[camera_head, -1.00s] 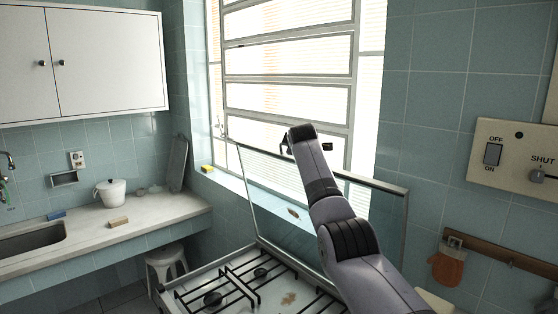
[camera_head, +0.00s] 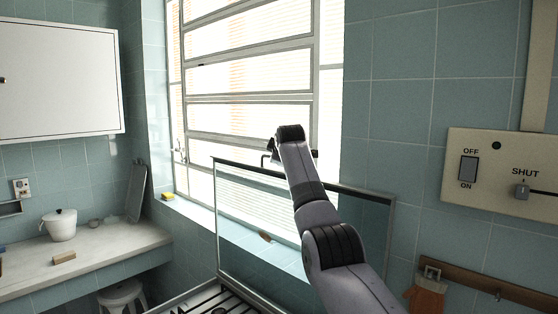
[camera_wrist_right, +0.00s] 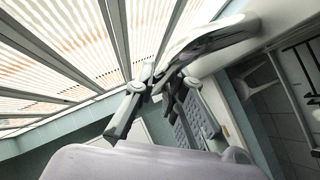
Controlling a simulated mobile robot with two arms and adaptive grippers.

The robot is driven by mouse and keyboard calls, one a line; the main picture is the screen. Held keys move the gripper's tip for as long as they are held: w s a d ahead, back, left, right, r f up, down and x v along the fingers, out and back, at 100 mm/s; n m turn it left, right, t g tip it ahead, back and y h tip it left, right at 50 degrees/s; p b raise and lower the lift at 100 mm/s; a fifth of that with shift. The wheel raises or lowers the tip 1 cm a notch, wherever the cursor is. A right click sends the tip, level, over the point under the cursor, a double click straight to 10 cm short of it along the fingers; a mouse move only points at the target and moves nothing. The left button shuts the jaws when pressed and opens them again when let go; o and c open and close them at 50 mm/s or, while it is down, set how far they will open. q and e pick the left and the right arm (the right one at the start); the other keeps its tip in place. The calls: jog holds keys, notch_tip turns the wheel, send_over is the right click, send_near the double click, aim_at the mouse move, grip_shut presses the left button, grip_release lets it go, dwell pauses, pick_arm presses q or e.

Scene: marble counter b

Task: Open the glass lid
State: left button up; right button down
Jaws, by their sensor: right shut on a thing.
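The glass lid (camera_head: 250,212) is a clear pane with a thin grey frame. In the head view it stands raised, close to upright, at the back of the stove (camera_head: 215,302), in front of the window. My right arm reaches up across the pane, and its gripper (camera_head: 272,153) is at the lid's top edge, left of the middle. The right gripper (camera_wrist_right: 160,86) also shows in the wrist view, shut on the lid's edge; the exact contact is hard to make out. My left gripper is not in view.
The window sill (camera_head: 202,214) runs behind the lid. A counter (camera_head: 110,254) with a white pot (camera_head: 61,225) stands at the left. A switch panel (camera_head: 500,172) and an orange mitt (camera_head: 427,298) are on the right wall.

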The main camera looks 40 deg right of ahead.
jog(key=c, duration=1.7)
grip_release()
jog(key=shift+o, duration=0.2)
jog(key=v, duration=1.2)
jog(key=shift+f, duration=0.15)
